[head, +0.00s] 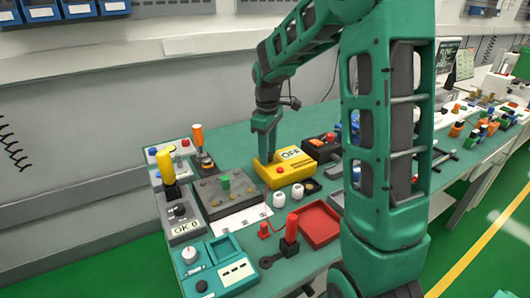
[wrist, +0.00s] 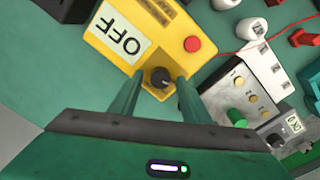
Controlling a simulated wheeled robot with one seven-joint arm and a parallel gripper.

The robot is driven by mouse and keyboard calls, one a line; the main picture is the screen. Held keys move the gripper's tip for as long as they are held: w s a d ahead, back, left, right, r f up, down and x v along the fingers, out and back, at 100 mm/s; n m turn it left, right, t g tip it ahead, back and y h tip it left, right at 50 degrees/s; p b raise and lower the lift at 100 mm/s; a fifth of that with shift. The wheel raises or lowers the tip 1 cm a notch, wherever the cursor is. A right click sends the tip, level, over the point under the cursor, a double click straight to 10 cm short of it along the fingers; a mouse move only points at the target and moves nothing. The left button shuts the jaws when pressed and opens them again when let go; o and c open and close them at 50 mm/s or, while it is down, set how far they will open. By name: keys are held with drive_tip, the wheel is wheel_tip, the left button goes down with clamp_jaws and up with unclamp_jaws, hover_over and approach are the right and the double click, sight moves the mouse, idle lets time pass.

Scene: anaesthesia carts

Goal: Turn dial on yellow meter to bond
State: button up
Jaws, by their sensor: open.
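The yellow meter (head: 287,172) lies on the green table, with a white label reading "OFF" and a red button. It also shows in the wrist view (wrist: 157,34), where its dark dial (wrist: 160,78) sits near the lower edge of its face. My gripper (head: 266,157) is above the meter's left part in the head view. In the wrist view my open gripper (wrist: 155,90) has one finger on each side of the dial. I cannot tell whether the fingers touch it. The dial's markings are not readable.
A grey box with a green knob (head: 225,183) stands left of the meter, and a black box with a red button (head: 325,146) stands right. White round parts (head: 304,189) and a red tray (head: 318,224) lie in front. A wall runs behind the table.

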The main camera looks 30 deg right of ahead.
drive_tip(key=shift+c, duration=0.6)
drive_tip(key=c, duration=0.9)
drive_tip(key=shift+a, duration=0.2)
drive_tip(key=shift+d, duration=0.15)
drive_tip(key=m, duration=0.5)
drive_tip(key=shift+w+m, duration=0.1)
drive_tip(key=shift+m, duration=0.2)
drive_tip(key=m, duration=0.6)
drive_tip(key=shift+d+g, duration=0.1)
drive_tip(key=shift+g, duration=0.2)
